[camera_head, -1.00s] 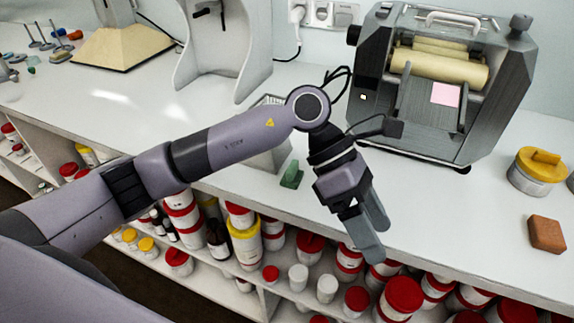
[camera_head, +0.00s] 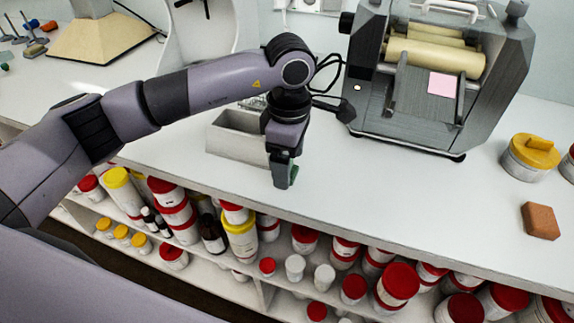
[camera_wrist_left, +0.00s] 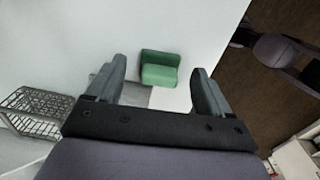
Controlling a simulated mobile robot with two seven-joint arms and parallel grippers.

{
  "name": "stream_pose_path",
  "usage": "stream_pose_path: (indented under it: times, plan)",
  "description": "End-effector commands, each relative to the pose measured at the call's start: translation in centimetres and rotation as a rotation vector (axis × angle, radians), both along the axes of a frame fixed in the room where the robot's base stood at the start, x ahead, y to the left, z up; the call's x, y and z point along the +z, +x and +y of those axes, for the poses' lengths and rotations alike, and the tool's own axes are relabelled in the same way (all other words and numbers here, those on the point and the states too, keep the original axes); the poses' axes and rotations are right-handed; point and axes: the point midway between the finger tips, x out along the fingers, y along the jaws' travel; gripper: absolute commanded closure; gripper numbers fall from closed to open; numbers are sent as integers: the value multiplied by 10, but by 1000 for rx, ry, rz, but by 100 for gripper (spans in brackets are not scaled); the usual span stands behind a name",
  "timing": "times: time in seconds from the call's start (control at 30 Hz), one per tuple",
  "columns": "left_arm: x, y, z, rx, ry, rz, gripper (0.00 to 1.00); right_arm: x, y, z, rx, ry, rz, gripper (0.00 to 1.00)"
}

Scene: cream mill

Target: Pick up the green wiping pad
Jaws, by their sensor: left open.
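The green wiping pad (camera_wrist_left: 160,68) lies on the white counter near its front edge. In the left wrist view it shows as a green block with a raised back part, between and slightly beyond the two fingers. In the head view only a green sliver of the pad (camera_head: 293,175) shows, the rest hidden by my left gripper (camera_head: 282,177). My left gripper is open, pointing down over the pad, with a finger on each side in the wrist view. I cannot tell how high the fingertips are above the counter. My right gripper is not in view.
A grey open box (camera_head: 232,145) stands just left of the gripper. A wire basket (camera_wrist_left: 36,110) shows in the wrist view. The roller mill (camera_head: 425,90) stands behind right. A brown block (camera_head: 541,221) and a yellow-lidded tub (camera_head: 530,157) are at right. Shelves of jars lie below.

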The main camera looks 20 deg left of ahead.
Motion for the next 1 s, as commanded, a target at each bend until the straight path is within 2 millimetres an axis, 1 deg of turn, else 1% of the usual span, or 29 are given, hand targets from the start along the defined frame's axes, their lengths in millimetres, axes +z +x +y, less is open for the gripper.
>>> stream_pose_path:
  times: [0.1,0.33,0.37,0.4,0.47,0.5,0.53,0.57,0.6,0.87,1.0]
  plan:
    - [-10,0,0,0,0,1,19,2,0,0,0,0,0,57]
    - [-11,0,0,0,-1,-1,19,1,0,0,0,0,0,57]
    - [-11,0,0,0,-1,-1,26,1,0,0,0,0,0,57]
    - [-11,0,-1,0,-1,-1,39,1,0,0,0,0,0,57]
    - [-11,0,-1,0,-1,-1,58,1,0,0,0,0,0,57]
    - [-11,0,-1,0,-1,-1,71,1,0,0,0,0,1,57]
    - [-11,0,-1,0,-1,-1,79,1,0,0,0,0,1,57]
    - [-11,0,-1,0,-1,-1,79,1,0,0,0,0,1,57]
    - [-11,0,-1,0,-1,-1,83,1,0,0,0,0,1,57]
    - [-9,0,-1,0,-2,-1,84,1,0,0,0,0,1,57]
    - [0,1,-1,0,-3,-4,84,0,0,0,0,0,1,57]
